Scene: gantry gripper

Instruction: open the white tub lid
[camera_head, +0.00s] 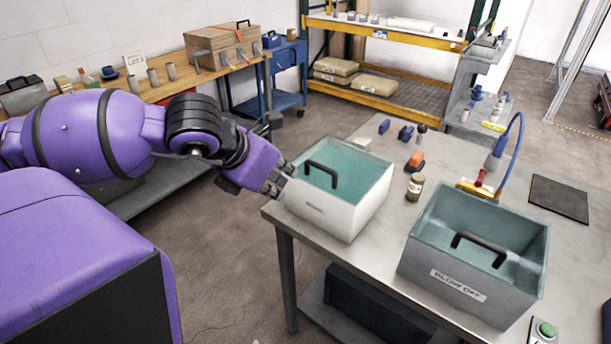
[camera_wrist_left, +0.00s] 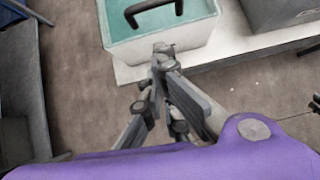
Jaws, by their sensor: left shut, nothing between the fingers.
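The white tub (camera_head: 325,215) stands upright at the near left corner of the metal table. Its top (camera_head: 360,171) looks teal and see-through, with a black bar handle (camera_head: 322,173) toward its left side. The lid looks closed. My left gripper (camera_head: 283,181) is shut and empty beside the tub's left wall, near rim height. Its fingertips (camera_wrist_left: 163,54) appear close to the tub's side; I cannot tell whether they touch. My right gripper is not in view.
A grey tub (camera_head: 440,270) with a black handle stands to the right. A small jar (camera_head: 414,187), an orange-and-dark item (camera_head: 415,161) and a blue-hosed tool (camera_head: 492,165) lie beyond the tubs. A dark mat (camera_head: 559,198) and green button (camera_head: 545,330) are at right.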

